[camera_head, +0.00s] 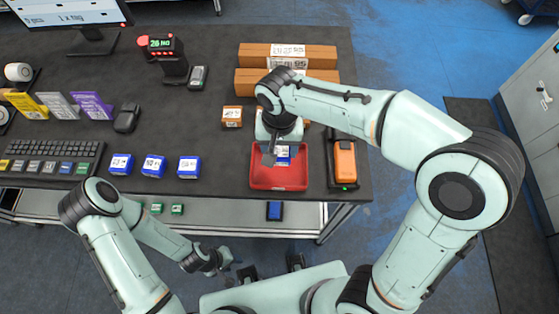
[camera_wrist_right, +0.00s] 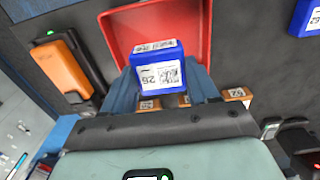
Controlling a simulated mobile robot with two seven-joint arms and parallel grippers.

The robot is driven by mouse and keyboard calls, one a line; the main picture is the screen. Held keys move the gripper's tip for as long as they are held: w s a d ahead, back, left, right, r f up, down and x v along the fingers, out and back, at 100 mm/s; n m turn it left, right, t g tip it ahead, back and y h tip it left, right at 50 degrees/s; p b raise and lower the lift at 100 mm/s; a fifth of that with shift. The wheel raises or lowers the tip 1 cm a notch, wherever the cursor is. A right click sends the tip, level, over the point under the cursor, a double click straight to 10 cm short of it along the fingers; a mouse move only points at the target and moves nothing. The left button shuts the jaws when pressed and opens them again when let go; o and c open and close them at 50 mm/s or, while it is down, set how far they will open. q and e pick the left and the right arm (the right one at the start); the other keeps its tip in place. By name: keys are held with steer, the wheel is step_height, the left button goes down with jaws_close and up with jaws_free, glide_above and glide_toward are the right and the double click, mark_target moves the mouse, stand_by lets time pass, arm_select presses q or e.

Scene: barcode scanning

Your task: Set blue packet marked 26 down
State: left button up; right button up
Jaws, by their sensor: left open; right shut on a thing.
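The blue packet marked 26 (camera_wrist_right: 158,68) is between the fingers of my right gripper (camera_wrist_right: 163,84), with its white printed label showing in the right wrist view. In the head view the packet (camera_head: 284,160) and my right gripper (camera_head: 272,152) are over the red tray (camera_head: 279,184). The red tray (camera_wrist_right: 118,42) lies behind the packet in the wrist view. I cannot tell whether the packet touches the tray floor. My left gripper (camera_head: 226,262) is open and empty, low in front of the table.
An orange device (camera_head: 344,162) in a black holder stands just right of the tray. Several blue packets (camera_head: 154,166) sit in a row to the left. Brown boxes (camera_head: 288,56) lie behind. Bare dark table (camera_head: 222,180) separates the row and tray.

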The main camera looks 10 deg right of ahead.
mark_target(279, 151)
arm_select(q)
steer(key=shift+s+f+b, duration=0.3)
steer(key=shift+f, duration=0.2)
arm_select(e)
steer(key=shift+f, duration=3.5)
steer(key=shift+f, duration=0.1)
steer(key=o, duration=1.2)
steer(key=shift+c, duration=0.2)
arm_select(q)
steer(key=shift+s+f, duration=0.1)
steer(key=shift+f, duration=0.05)
arm_select(e)
steer(key=shift+r, duration=0.2)
step_height(279, 151, up, 12)
steer(key=shift+f+p, duration=0.1)
steer(key=shift+p, duration=0.65)
arm_select(q)
steer(key=shift+w+r, duration=0.75)
steer(key=shift+r, duration=0.35)
